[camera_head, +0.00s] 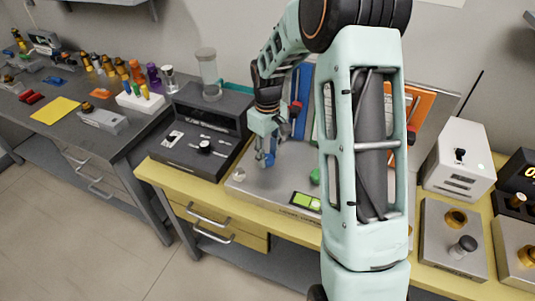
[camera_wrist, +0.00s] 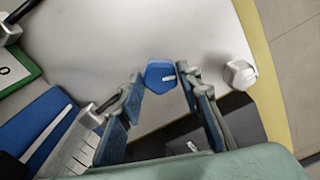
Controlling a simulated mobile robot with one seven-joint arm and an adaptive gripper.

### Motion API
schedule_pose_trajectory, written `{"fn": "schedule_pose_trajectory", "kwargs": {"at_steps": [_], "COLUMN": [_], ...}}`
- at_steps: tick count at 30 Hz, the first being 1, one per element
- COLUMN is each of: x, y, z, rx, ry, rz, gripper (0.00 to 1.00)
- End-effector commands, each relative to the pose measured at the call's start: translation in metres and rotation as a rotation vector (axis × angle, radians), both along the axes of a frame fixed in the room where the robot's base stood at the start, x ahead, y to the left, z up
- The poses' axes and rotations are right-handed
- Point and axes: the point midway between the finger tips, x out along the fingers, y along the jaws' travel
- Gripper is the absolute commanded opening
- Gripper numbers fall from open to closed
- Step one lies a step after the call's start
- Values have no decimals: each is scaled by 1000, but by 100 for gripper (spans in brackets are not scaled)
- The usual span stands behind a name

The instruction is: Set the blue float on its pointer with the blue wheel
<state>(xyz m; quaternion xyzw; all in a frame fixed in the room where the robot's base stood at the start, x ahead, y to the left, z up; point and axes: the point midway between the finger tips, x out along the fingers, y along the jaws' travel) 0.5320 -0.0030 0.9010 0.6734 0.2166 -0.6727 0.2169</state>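The blue wheel (camera_wrist: 159,76) is a faceted blue knob with a white mark on top. In the wrist view it sits between the tips of my gripper (camera_wrist: 160,74). The fingers stand on either side of it, apart, with a narrow gap showing on the left; contact on the right is unclear. In the head view my gripper (camera_head: 265,156) points down at the left part of the grey sloped panel (camera_head: 245,184). A tall blue column (camera_head: 301,95) stands behind it, partly hidden by my arm. I cannot make out the blue float or its pointer.
A green-framed display (camera_head: 306,201) and a green knob (camera_head: 315,176) are on the panel to the right. A pale knob (camera_wrist: 240,74) is right of the wheel in the wrist view. A dark box (camera_head: 205,135) stands close on the left. An orange board (camera_head: 410,115) is behind my arm.

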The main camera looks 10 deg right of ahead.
Motion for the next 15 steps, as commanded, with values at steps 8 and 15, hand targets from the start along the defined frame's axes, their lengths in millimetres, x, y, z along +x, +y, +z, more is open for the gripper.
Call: {"fn": "schedule_pose_trajectory", "kwargs": {"at_steps": [8, 15], "x": [0, 1], "y": [0, 0], "z": [0, 10], "rx": [0, 0], "ry": [0, -2], "rz": [-1, -1], "gripper": [47, 47]}}
